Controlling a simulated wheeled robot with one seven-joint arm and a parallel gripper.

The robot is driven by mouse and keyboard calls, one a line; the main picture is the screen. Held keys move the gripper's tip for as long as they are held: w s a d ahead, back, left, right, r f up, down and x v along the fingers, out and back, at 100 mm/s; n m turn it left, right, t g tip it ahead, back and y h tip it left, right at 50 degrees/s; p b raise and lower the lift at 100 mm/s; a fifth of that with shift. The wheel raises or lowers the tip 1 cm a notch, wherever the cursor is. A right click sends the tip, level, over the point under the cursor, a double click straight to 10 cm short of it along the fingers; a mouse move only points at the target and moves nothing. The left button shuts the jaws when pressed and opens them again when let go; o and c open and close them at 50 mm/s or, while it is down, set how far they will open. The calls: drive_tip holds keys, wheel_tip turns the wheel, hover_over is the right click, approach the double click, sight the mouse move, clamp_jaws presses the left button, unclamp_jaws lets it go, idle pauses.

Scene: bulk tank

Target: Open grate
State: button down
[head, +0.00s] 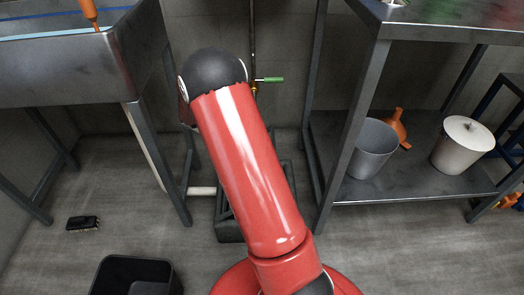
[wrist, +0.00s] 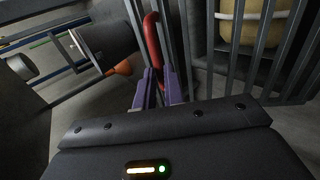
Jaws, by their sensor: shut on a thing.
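In the wrist view, the grate (wrist: 229,75) shows as a row of grey bars. A red handle (wrist: 152,42) stands at its left side. My gripper (wrist: 159,75) has purple fingers and is shut on the red handle. In the head view, my red arm hides the gripper and the handle. A dark low frame (head: 229,229) on the floor shows partly beside my arm; I cannot tell how far the grate stands open.
A metal tank (head: 60,75) stands at left, and a steel shelf (head: 415,185) at right holds a grey bucket (head: 372,150), an orange funnel (head: 397,128) and a white lidded pail (head: 462,147). A black bin (head: 137,262) and a brush (head: 83,223) are on the floor. A yellowish container (wrist: 254,22) is behind the bars.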

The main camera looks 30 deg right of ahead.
drive_tip(key=shift+w+a+r, duration=0.25)
drive_tip(key=shift+w+a, duration=0.05)
drive_tip(key=shift+a, duration=0.25)
drive_tip(key=shift+w+a+r, duration=0.25)
drive_tip(key=shift+w+a, duration=0.05)
drive_tip(key=shift+a, duration=0.2)
drive_tip(key=shift+f, duration=0.1)
drive_tip(key=c, duration=1.5)
unclamp_jaws()
drive_tip(key=shift+a, duration=0.1)
wheel_tip(320, 180, up, 20)
drive_tip(key=p, duration=0.3)
drive_tip(key=shift+p, duration=0.3)
